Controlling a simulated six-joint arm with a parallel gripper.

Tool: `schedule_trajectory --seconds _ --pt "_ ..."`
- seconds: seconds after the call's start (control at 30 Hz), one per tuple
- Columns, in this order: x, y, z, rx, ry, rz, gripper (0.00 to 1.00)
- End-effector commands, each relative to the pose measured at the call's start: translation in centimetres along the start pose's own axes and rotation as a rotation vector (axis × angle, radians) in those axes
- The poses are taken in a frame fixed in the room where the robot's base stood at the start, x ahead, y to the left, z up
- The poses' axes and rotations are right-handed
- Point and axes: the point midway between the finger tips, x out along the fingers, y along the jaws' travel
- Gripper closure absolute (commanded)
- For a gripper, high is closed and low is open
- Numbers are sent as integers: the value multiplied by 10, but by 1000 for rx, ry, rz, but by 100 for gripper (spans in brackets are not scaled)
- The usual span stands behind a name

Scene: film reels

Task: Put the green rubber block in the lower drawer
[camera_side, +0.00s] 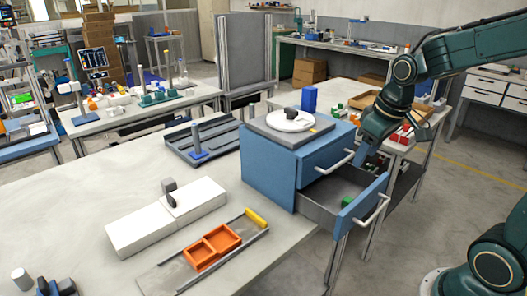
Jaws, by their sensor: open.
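A blue two-drawer cabinet (268,168) stands on the right end of the table. Its lower drawer (322,208) is pulled out, with a grey interior and a pale handle (372,211) on its front. The upper drawer (326,152) looks shut. A small green block (347,201) lies inside the lower drawer, near its front. My gripper (372,163) is above the drawer's right rear part, beside the upper drawer's handle, pointing down. It is open and apart from the green block. Its fingertips are small and partly hard to make out.
A grey turntable with a white disc (290,121) sits on top of the cabinet. An orange tray (211,247), a white box (165,219) and a dark rack (203,147) lie on the table to the left. The upper drawer's handle (336,163) juts out close to my gripper.

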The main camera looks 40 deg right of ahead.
Motion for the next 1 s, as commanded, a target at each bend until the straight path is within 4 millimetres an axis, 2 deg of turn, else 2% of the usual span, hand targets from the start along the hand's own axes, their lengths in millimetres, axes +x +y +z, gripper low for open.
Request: schedule_trajectory --seconds 0.03,0.2,0.5,0.73,1.0 --pt "-10 -8 5 -5 21 1 52" --pt "-37 -31 26 -6 73 -1 52" --pt "-71 -62 69 -3 167 -21 52" --pt "-82 -73 95 2 214 -41 52" --pt "-84 -75 102 7 224 -47 52"
